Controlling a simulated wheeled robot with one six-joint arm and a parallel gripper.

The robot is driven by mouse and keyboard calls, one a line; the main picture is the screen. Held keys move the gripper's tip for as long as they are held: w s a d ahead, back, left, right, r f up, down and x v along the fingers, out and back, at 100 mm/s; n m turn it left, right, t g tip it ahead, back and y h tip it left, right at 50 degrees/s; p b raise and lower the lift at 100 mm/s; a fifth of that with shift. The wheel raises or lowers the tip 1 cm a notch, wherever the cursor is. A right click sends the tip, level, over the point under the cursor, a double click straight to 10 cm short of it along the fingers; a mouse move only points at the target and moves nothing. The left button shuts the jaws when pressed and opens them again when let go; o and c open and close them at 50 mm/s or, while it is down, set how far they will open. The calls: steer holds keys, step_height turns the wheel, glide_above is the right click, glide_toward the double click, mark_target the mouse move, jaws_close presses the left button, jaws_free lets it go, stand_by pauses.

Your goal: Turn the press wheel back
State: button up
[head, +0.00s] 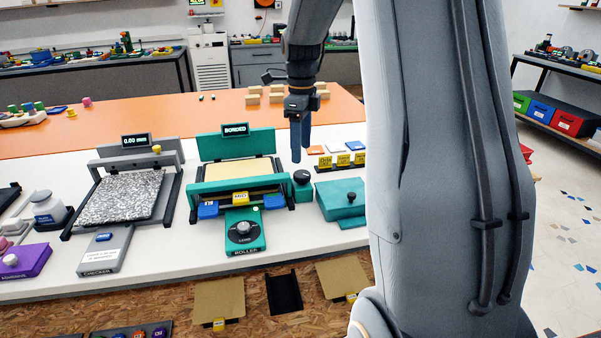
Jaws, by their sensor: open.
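The teal press labelled ROLLER (233,196) stands on the white bench with a tan sheet in its bed and a display reading BONDED (235,130). A dark round wheel or knob (302,178) sits at its right side. A dark dial (243,231) with a light mark faces up on its front panel. I cannot tell for sure which of these two is the press wheel. My gripper (300,152) points down with blue fingers, open and empty, above the right-side knob and apart from it.
The CHECKER (120,197) with a speckled plate stands to the left. A teal box (341,200) and a dark rack with yellow tags (341,162) stand close on the right. Small tan blocks (277,94) lie behind on the orange surface. My arm hides the right of the bench.

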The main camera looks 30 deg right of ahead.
mark_target(302, 173)
steer(key=shift+w+d+f, duration=0.1)
steer(key=shift+d+f, duration=0.05)
steer(key=shift+f, duration=0.45)
step_height(302, 173, down, 7)
steer(key=shift+r+p, duration=0.2)
steer(key=shift+p, duration=0.4)
steer(key=shift+c, duration=0.6)
steer(key=c, duration=1)
steer(key=shift+o, duration=0.2)
